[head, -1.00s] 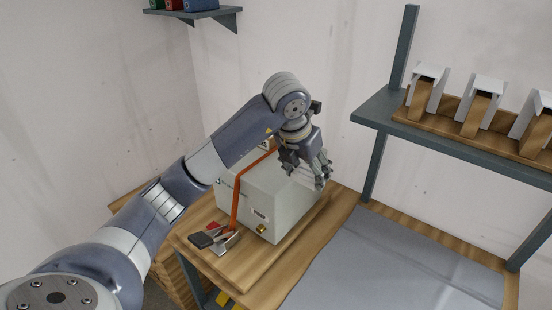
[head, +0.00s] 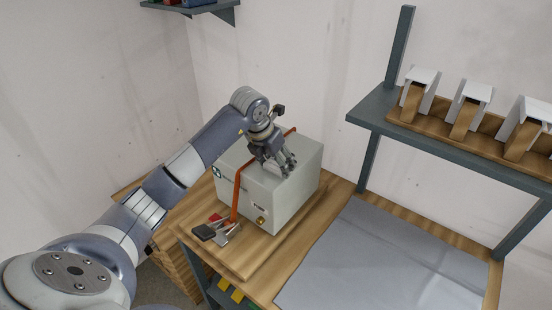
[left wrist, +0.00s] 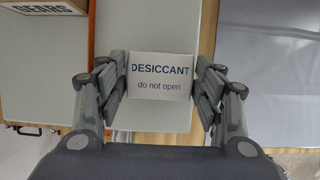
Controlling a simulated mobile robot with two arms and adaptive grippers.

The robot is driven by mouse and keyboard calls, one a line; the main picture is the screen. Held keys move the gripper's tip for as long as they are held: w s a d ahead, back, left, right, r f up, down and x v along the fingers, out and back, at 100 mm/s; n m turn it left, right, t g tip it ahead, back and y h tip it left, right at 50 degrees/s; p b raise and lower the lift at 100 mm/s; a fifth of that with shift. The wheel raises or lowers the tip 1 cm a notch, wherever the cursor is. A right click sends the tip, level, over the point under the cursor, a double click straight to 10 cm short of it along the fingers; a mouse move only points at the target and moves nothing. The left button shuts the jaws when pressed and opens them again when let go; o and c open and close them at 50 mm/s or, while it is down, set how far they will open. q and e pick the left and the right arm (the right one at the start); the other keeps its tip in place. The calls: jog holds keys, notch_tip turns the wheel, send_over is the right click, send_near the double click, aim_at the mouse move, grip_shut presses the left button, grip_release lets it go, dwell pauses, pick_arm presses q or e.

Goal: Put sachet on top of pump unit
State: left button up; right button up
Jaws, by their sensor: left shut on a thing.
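The sachet (left wrist: 160,76) is a small white rectangle printed "DESICCANT do not open", seen in the left wrist view. My left gripper (left wrist: 161,82) is shut on it, with one finger at each side edge. In the head view, my left gripper (head: 284,168) is over the top of the pump unit (head: 282,205), a pale grey box with an orange strap. The sachet is hard to make out there, and I cannot tell whether it touches the top. The pale top also shows behind the sachet in the left wrist view (left wrist: 155,25). My right gripper is not in view.
The pump unit stands on a wooden board on the bench. A metal clamp (head: 222,231) with a dark handle is at its front left. A grey mat (head: 385,255) lies clear to the right. A shelf (head: 375,115) with several white-and-wood holders stands at the back right.

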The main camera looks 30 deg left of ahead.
pick_arm(q)
jog(key=o, duration=0.7)
jog(key=shift+f, duration=0.15)
jog(key=shift+c, duration=0.2)
jog(key=o, duration=0.4)
jog(key=shift+r, duration=0.5)
jog(key=b+v, duration=0.3)
jog(key=v, duration=0.8)
jog(key=shift+s+r, duration=0.15)
